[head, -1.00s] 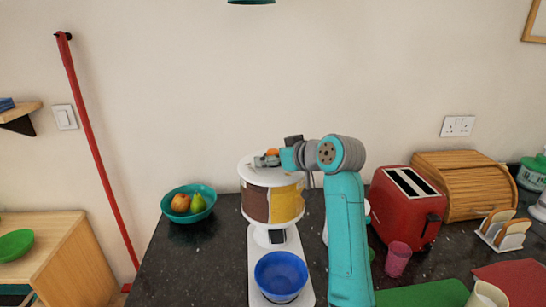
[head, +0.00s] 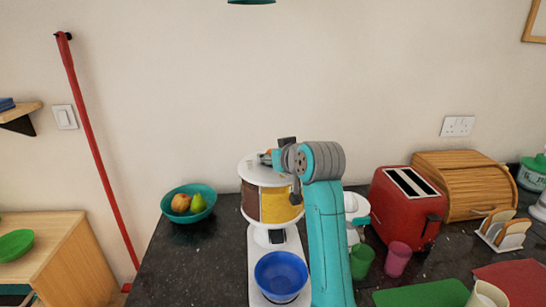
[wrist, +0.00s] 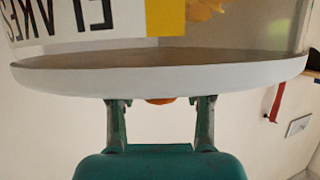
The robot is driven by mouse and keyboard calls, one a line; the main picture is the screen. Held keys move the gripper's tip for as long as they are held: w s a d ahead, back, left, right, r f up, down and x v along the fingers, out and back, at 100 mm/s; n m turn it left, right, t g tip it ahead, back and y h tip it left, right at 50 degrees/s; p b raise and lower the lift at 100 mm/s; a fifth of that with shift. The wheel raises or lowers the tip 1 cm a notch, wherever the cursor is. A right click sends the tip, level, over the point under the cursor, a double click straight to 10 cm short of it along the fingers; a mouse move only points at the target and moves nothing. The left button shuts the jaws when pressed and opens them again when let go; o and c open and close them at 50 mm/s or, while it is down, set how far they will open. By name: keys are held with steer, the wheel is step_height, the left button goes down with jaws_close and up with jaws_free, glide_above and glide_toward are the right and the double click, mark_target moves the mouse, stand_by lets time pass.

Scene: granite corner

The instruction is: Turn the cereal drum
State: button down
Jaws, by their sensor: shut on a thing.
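The cereal drum (head: 277,206) is a round white-topped dispenser with brown and yellow panels, upright on a white stand (head: 259,292). My gripper (head: 266,158) reaches over the drum's top from the right. In the wrist view my gripper (wrist: 160,112) has its two fingers on either side of an orange piece (wrist: 160,101) at the drum's rim, and is shut on it. The drum (wrist: 110,80) shows upside-down lettering and a yellow panel there. A blue bowl (head: 281,272) sits on the stand below the drum. My arm hides part of the drum's right side.
A teal fruit bowl (head: 207,194) stands left of the drum. Right of my arm are a green cup (head: 361,262), a pink cup (head: 397,260), a red toaster (head: 403,212) and a wooden bread bin (head: 465,190). The dark counter (head: 190,265) is clear at front left.

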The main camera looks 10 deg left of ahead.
steer(key=m+t+h, duration=0.1)
steer(key=m+h, duration=0.1)
steer(key=shift+a+m+h, duration=0.1)
steer(key=shift+m+h, duration=0.2)
steer(key=shift+h, duration=0.1)
steer(key=shift+m+t+h, duration=0.7)
steer(key=shift+m+h, duration=1.2)
steer(key=shift+h, duration=0.3)
steer(key=shift+c, duration=2.2)
jaws_free()
steer(key=v, duration=1.2)
